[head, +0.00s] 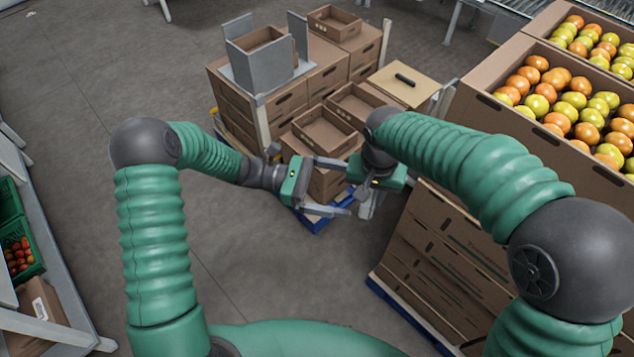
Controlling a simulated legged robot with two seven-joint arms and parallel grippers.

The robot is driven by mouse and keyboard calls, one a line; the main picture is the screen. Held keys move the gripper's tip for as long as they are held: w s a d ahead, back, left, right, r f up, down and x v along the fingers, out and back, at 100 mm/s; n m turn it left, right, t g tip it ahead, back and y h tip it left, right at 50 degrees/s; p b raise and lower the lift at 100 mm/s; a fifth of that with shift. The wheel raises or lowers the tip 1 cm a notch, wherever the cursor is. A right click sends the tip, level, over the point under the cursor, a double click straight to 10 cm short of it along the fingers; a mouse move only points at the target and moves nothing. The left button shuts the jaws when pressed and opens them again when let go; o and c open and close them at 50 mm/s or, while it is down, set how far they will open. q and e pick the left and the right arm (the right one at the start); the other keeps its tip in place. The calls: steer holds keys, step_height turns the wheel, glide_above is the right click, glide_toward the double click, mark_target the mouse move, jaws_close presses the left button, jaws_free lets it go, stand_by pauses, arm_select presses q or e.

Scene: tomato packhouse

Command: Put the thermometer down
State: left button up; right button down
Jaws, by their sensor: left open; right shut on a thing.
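My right gripper (366,204) hangs near the middle of the head view, in front of the stacked cartons. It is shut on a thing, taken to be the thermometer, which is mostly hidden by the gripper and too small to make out. My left gripper (343,188) is just to the left of it, its two pale fingers spread apart and pointing right towards the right gripper.
Open cartons (325,131) stand on a blue pallet (316,222) beyond my grippers. A closed carton top (402,86) bears a dark elongated shape. A grey box (262,72) sits behind. Tall tomato cartons (455,262) fill the right. Grey floor (250,275) is clear at centre-left.

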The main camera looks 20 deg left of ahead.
steer(key=shift+a, duration=0.1)
arm_select(q)
steer(key=d, duration=0.5)
arm_select(e)
steer(key=shift+s+a, duration=0.1)
steer(key=shift+a, duration=0.1)
arm_select(q)
steer(key=shift+a, duration=0.1)
arm_select(e)
steer(key=shift+a, duration=0.1)
arm_select(q)
steer(key=c, duration=0.7)
arm_select(e)
steer(key=shift+d, duration=0.25)
arm_select(q)
steer(key=shift+d, duration=0.2)
steer(key=c, duration=0.7)
steer(key=shift+a, duration=0.1)
arm_select(e)
steer(key=c, duration=1)
jaws_free()
steer(key=shift+a, duration=0.1)
